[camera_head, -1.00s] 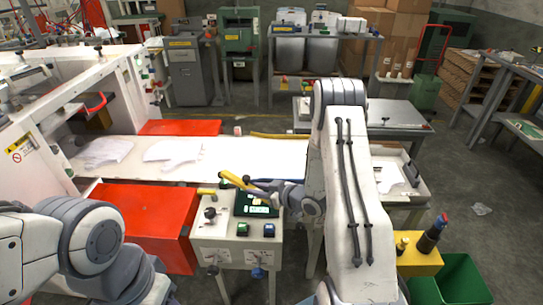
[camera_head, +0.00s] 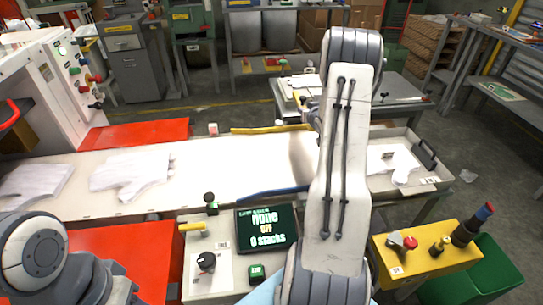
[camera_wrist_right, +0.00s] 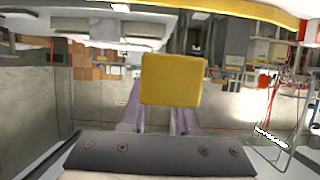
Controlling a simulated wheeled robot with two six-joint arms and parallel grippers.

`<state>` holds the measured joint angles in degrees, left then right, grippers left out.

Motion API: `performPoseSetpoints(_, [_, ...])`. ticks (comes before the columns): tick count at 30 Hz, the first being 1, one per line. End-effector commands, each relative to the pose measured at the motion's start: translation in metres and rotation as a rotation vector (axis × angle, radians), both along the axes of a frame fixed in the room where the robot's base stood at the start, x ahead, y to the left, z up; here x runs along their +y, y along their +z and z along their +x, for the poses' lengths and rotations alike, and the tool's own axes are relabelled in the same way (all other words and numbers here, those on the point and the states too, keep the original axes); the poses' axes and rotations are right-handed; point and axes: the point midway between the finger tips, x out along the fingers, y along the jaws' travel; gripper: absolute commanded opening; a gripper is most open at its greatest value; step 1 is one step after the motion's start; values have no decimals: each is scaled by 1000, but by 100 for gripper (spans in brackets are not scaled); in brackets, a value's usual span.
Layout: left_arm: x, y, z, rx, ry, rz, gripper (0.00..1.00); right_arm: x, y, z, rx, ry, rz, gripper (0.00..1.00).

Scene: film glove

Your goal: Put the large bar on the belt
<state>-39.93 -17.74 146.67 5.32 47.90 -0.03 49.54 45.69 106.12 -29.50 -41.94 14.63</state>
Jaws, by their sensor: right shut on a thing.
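My right gripper (camera_wrist_right: 158,112) is shut on the large yellow bar (camera_wrist_right: 171,80), whose end faces the camera in the right wrist view. In the head view my right arm reaches out over the belt. My left gripper is out of view; only a left arm link shows at lower left.
White gloves (camera_head: 130,175) lie on the belt's left part. A yellow strip (camera_head: 270,129) lines the far edge and a blue one (camera_head: 272,193) the near edge. A control panel with a screen (camera_head: 267,227) stands in front. A tray (camera_head: 412,160) is at right.

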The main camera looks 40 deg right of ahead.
Motion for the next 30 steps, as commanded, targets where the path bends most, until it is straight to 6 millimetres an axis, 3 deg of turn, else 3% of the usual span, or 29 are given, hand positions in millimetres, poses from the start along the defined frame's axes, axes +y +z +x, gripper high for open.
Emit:
performPoseSetpoints(15, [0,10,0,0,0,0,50,67,-61,-76,4,-6,4,0])
performPoseSetpoints(21, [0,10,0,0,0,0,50,77,-71,-84,2,-4,0,0])
performPoseSetpoints(30, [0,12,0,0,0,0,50,77,-107,-84,1,-3,-1,0])
